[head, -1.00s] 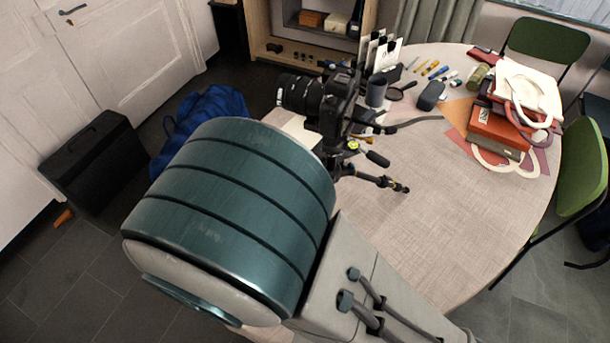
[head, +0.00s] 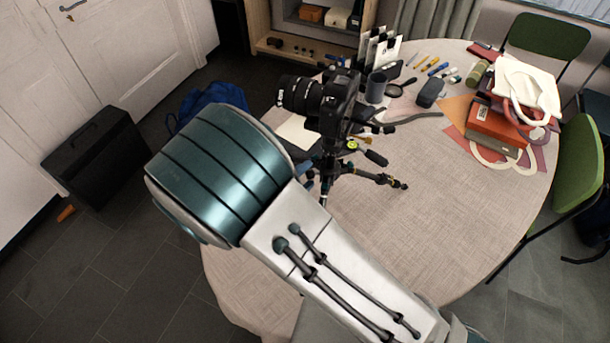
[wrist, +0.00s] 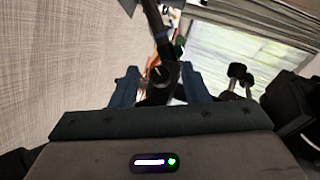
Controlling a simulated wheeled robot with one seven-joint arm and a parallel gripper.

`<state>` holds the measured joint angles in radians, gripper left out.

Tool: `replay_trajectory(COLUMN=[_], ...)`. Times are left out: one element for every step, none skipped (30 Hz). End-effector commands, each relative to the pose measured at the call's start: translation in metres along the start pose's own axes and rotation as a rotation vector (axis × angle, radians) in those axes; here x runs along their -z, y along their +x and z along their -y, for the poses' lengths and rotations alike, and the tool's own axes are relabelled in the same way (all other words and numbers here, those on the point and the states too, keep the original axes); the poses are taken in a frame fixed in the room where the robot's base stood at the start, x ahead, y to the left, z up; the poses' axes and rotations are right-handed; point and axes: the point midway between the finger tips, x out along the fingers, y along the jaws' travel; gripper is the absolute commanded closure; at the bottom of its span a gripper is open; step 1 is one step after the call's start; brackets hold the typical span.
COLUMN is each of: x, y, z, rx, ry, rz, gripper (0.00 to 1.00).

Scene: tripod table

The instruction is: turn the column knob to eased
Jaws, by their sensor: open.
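The tripod (head: 333,165) stands on the table with a black camera (head: 325,98) on top. In the wrist view, a dark round knob (wrist: 157,74) with a pale mark shows end-on between the fingers. My gripper (wrist: 160,84) is open, with one blue finger on each side of the knob. I cannot tell whether either finger touches it. In the head view, my arm hides most of the gripper, and a little blue shows just left of the tripod column. The knob cannot be made out there.
The round table (head: 440,215) is clear at its front right. Red boxes and a white bag (head: 527,88) lie at the right. A grey cup (head: 376,88) and a dark case (head: 431,92) stand behind the tripod. Handles and legs stick out close to the column.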

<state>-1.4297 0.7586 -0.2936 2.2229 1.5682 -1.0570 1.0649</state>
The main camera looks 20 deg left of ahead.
Motion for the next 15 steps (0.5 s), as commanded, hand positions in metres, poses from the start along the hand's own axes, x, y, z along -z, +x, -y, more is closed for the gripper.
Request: replay_trajectory(x=[0.0000,0.0000,-0.0001,-0.0001,-0.0001,0.0000,0.0000,0.0000,0.0000,0.0000,0.0000,0.0000,0.0000,0.0000,0.0001], y=[0.0004,0.0004,0.0003,0.0003,0.0003,0.0002,0.0002,0.0001,0.0001,0.0001,0.0001,0.0000,0.0000,0.0000,0.0000], z=[0.0000,0.0000,0.0000,0.0000,0.0000,0.0000,0.0001,0.0001,0.0001,0.0001,0.0001,0.0001,0.0001,0.0001,0.0003], rx=[0.000,0.000,0.000,0.000,0.000,0.000,0.000,0.000,0.000,0.000,0.000,0.000,0.000,0.000,-0.001], ry=[0.000,0.000,0.001,0.001,0.001,0.001,0.001,0.001,0.001,0.001,0.001,0.001,0.001,0.001,0.000], rz=[0.000,0.000,0.000,0.000,0.000,0.000,0.000,0.000,0.000,0.000,0.000,0.000,0.000,0.000,-0.001], gripper=[0.59,0.59,0.59,0.59,0.59,0.61,0.70,0.78,0.89,0.98,1.00,1.00,1.00,1.00,1.00])
